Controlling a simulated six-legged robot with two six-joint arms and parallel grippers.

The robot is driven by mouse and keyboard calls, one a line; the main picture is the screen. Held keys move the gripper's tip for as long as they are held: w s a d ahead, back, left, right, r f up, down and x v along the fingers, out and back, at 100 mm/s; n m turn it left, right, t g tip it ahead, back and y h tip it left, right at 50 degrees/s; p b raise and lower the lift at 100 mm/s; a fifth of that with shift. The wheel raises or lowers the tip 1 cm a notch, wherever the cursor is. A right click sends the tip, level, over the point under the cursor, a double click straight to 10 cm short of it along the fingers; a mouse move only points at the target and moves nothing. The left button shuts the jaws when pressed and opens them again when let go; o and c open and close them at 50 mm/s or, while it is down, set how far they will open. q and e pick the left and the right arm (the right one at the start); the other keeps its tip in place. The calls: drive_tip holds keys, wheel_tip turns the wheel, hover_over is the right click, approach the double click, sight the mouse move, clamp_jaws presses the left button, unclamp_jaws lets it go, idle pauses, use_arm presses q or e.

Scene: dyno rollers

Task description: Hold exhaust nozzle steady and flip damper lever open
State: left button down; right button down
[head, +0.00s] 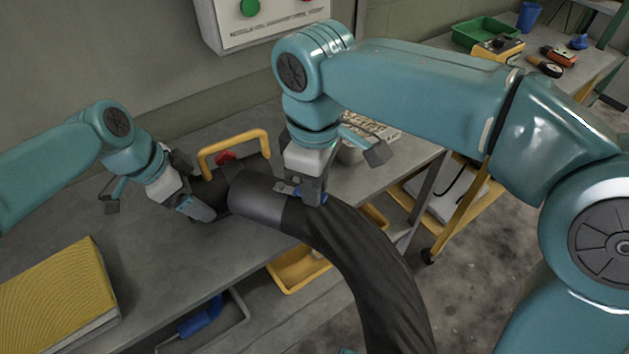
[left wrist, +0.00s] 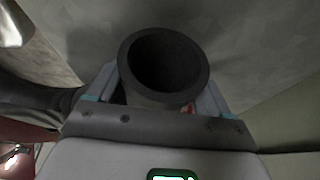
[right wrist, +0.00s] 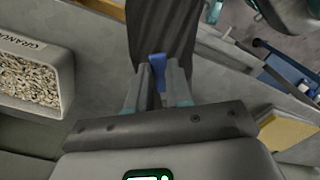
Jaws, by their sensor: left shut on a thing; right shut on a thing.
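The exhaust nozzle, a dark grey tube (head: 257,196), lies over the grey bench with a black hose (head: 350,245) running from it to the lower right. My left gripper (head: 200,203) is shut on the nozzle's left end; in the left wrist view the round open mouth of the nozzle (left wrist: 165,64) sits between the fingers. My right gripper (head: 308,193) is at the joint of tube and hose. It is shut on the blue damper lever (right wrist: 158,72), which shows between its fingers in the right wrist view. In the head view the lever is mostly hidden by the fingers.
A yellow handle (head: 233,140) with a red part (head: 225,157) stands behind the nozzle. A white bin of granules (right wrist: 30,78) is on the bench. A yellow ribbed block (head: 58,292) lies at the front left. A yellow bin (head: 298,270) is below.

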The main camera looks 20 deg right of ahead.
use_arm(q)
drive_tip(key=shift+r, duration=0.1)
use_arm(e)
drive_tip(key=c, duration=1)
unclamp_jaws()
wheel_tip(320, 180, up, 12)
drive_tip(key=shift+r, duration=0.1)
